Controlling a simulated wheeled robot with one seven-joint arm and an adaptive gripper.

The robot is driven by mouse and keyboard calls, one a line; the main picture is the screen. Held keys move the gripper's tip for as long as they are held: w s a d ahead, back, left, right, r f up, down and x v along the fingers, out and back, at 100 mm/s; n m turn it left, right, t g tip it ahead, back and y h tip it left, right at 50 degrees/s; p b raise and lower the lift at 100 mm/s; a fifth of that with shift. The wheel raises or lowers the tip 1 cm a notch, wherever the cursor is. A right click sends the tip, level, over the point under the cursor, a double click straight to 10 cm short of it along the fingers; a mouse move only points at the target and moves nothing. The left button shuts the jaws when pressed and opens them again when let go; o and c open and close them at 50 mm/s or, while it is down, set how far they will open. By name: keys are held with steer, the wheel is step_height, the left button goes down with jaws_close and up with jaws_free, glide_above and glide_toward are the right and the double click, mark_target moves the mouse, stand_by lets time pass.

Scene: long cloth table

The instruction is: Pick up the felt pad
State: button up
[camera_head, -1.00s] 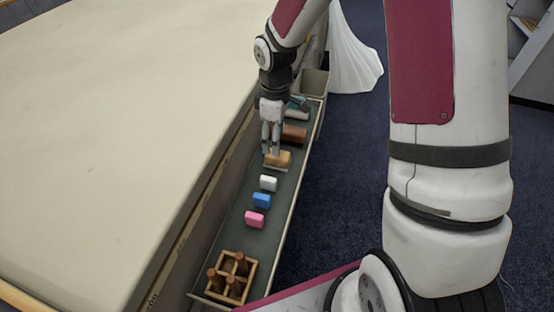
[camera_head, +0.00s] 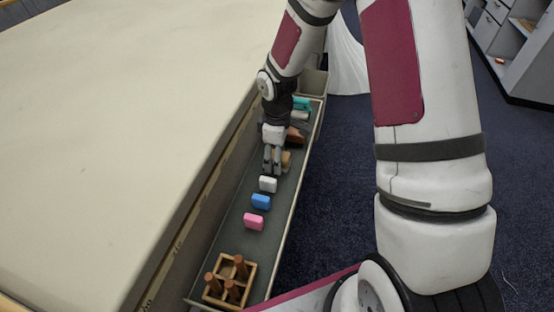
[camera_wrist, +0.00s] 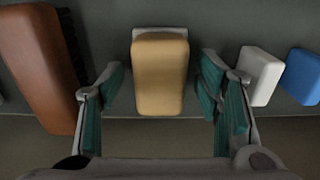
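The tan block with a pale layer along one edge looks like the felt pad (camera_wrist: 160,75). It lies in the narrow tray beside the table, and in the head view (camera_head: 287,159) it is partly hidden behind my fingers. My gripper (camera_wrist: 158,72) is open, with one teal-padded finger on each side of the pad. Gaps show between the pad and both fingers. In the head view my gripper (camera_head: 272,172) points down into the tray.
The tray (camera_head: 229,235) also holds a brown brush (camera_wrist: 38,65), a white block (camera_head: 268,184), a blue block (camera_head: 261,202), a pink block (camera_head: 254,221) and a wooden rack (camera_head: 250,277) with brown pegs. The long cloth table (camera_head: 110,130) stands left of the tray.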

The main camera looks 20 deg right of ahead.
steer(key=c, duration=1.1)
steer(key=shift+r, duration=0.1)
steer(key=shift+c, duration=0.2)
step_height(320, 180, up, 10)
steer(key=shift+f+p, duration=0.1)
steer(key=shift+p, duration=1.05)
